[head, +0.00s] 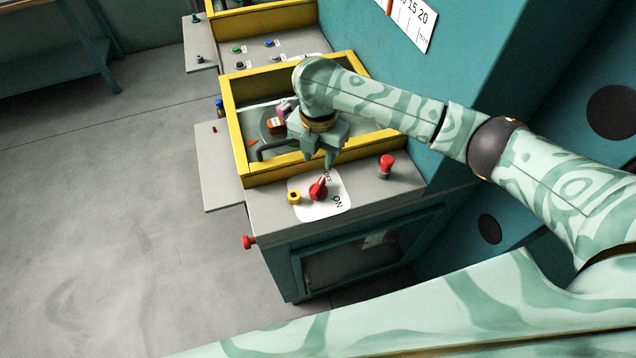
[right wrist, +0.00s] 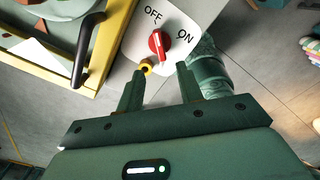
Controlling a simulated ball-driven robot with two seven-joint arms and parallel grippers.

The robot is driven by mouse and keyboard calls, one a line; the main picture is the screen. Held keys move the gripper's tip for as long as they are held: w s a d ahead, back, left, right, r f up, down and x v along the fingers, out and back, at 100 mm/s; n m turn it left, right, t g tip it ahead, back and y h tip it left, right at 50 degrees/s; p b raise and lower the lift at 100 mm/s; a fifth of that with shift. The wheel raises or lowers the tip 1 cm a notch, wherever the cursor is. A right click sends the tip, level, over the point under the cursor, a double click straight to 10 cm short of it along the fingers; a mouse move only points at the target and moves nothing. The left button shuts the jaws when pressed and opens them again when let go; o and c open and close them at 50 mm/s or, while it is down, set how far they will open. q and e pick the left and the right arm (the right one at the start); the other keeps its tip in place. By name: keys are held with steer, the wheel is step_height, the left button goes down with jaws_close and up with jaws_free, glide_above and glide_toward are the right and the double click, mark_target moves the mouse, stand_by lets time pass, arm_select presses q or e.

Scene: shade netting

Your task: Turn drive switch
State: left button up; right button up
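The red drive switch (head: 318,188) sits on a white plate (head: 330,206) marked OFF and ON, on the near grey top of the machine. In the right wrist view the red knob (right wrist: 158,43) shows a white line whose upper end points roughly toward OFF; ON is to its right. My right gripper (head: 318,162) is just behind the switch in the head view, fingers pointing down. In the right wrist view its two fingers (right wrist: 160,70) are apart with nothing between them, and the knob lies beyond the fingertips, not touched. My left gripper is not in view.
A small yellow-ringed button (head: 294,197) is left of the switch. A red push-button (head: 386,165) stands to the right. A yellow frame (head: 243,160) rises behind, around a bin with a dark handle (right wrist: 85,50). A red knob (head: 249,242) sticks out at the side.

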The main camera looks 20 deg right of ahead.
mark_target(318, 185)
step_height(318, 185, down, 11)
steer(key=b, duration=0.2)
steer(key=shift+r+b, duration=0.2)
steer(key=shift+b, duration=0.15)
jaws_close()
